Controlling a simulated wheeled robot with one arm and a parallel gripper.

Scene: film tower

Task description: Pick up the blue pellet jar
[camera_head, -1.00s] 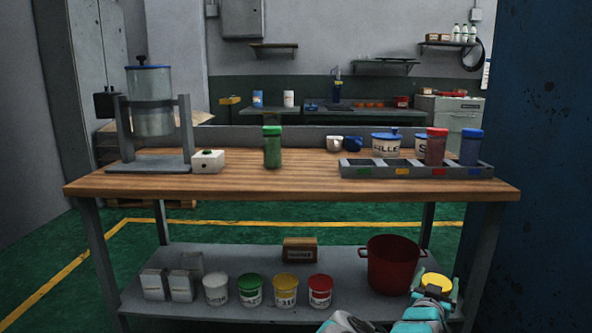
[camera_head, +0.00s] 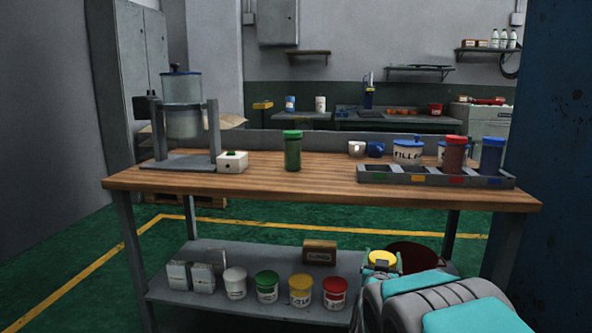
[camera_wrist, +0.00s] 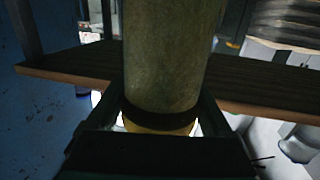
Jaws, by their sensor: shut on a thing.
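The blue pellet jar (camera_head: 492,155) has a blue lid and stands upright in the right end slot of the grey rack (camera_head: 400,178), by a blue label. My gripper (camera_head: 382,266) is low in front of the bench, below the tabletop and well left of the blue jar. It is shut on a yellow-lidded jar (camera_head: 381,258), whose body is mostly hidden in the head view. In the wrist view the jar's dull yellowish body (camera_wrist: 168,55) fills the middle, with its yellow lid at the jaws (camera_wrist: 160,122).
A red-lidded jar (camera_head: 455,155) stands in the rack beside the blue one. A green jar (camera_head: 292,152) stands mid-bench on the wooden top (camera_head: 270,182). A hopper stand (camera_head: 184,120) is at left.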

